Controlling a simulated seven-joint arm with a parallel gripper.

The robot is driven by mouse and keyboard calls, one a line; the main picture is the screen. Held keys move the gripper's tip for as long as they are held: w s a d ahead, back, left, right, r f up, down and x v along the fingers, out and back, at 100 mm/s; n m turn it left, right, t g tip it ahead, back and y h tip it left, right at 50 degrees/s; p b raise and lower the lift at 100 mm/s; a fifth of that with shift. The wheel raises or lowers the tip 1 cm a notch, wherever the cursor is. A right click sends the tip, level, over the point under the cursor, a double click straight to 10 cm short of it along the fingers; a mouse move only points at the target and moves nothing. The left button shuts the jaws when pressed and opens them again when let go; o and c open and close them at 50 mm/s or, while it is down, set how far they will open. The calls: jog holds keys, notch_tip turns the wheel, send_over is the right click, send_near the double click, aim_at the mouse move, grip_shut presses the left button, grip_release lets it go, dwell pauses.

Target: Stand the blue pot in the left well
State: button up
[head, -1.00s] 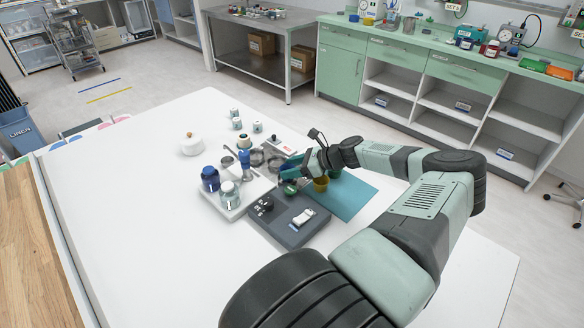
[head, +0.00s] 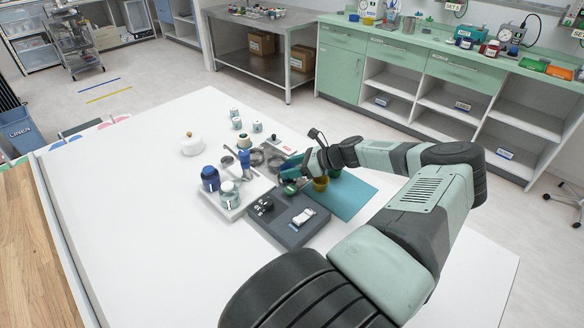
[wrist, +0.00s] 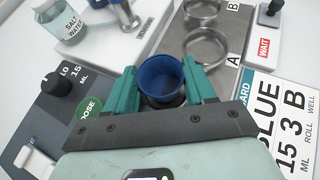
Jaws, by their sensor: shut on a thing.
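My gripper (wrist: 160,85) is shut on the blue pot (wrist: 158,77), with a teal finger on either side of it. The pot looks upright, its open mouth facing the wrist camera; its base is hidden. In the head view my gripper (head: 290,168) is just right of the metal rings, and the pot is not clearly visible there. The wells are two metal rings on a grey plate: ring A (wrist: 206,46) nearer the pot and ring B (wrist: 201,8) beyond it. In the head view the left ring (head: 257,158) looks empty. The pot is apart from both rings.
A dark grey unit with a black knob (wrist: 57,84) and green DOSE button (wrist: 89,109) lies close left. A yellow pot (head: 320,184) is near the teal mat (head: 352,199). A WAIT block (wrist: 264,48) stands beyond.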

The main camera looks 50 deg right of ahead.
jog(key=shift+r, duration=0.25)
jog(key=shift+r, duration=0.6)
jog(key=shift+r, duration=0.35)
dwell(0.7)
jog(key=shift+r, duration=0.35)
jog(key=shift+r, duration=0.1)
dwell(0.6)
jog(key=o, duration=0.7)
jog(key=shift+o, duration=0.2)
